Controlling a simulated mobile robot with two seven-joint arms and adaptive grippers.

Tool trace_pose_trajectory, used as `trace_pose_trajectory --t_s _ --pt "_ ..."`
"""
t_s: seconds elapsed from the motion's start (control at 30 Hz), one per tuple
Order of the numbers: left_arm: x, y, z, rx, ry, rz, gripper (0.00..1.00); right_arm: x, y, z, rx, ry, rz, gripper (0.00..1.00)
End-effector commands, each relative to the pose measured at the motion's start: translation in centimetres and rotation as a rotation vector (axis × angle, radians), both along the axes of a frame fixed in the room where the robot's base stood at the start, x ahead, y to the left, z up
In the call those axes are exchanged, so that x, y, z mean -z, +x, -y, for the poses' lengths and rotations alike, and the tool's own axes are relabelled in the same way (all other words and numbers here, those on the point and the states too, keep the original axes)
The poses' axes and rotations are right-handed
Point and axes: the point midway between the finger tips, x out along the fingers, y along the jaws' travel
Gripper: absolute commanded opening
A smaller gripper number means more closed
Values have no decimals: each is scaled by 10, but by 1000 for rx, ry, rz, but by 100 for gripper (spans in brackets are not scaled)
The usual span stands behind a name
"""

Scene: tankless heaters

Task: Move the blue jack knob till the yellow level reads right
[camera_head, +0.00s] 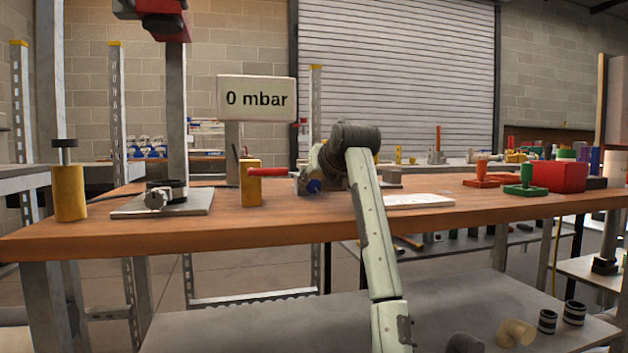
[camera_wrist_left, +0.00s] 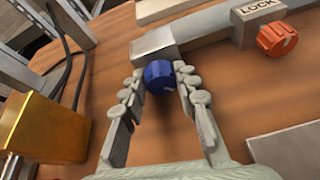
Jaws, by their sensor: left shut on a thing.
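The blue jack knob (camera_wrist_left: 158,76) sits at the end of a grey metal bar (camera_wrist_left: 205,28) on the wooden bench. My left gripper (camera_wrist_left: 160,84) has a finger on each side of the knob and is shut on it. My right gripper is not in view.
An orange knob (camera_wrist_left: 277,38) and a LOCK label (camera_wrist_left: 259,9) are right of the blue knob. A yellow block (camera_wrist_left: 45,128) stands close on the left. A red box (camera_head: 560,176) is farther right.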

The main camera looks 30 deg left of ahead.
Motion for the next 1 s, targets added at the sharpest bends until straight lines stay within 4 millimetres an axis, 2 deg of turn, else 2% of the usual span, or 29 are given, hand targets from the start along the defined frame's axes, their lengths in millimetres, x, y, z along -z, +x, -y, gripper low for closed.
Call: trace_pose_trajectory --t_s 0.07,0.1,0.23,0.63,1.0 --pt "1 0 0 -1 -1 0 1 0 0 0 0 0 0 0" --pt "1 0 0 -1 -1 0 33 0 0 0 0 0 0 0" --pt "1 0 0 -1 -1 1 49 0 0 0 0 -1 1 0" --pt "-3 -4 5 1 0 3 51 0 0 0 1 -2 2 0" --pt "-31 -46 56 0 -1 4 51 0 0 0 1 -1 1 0"
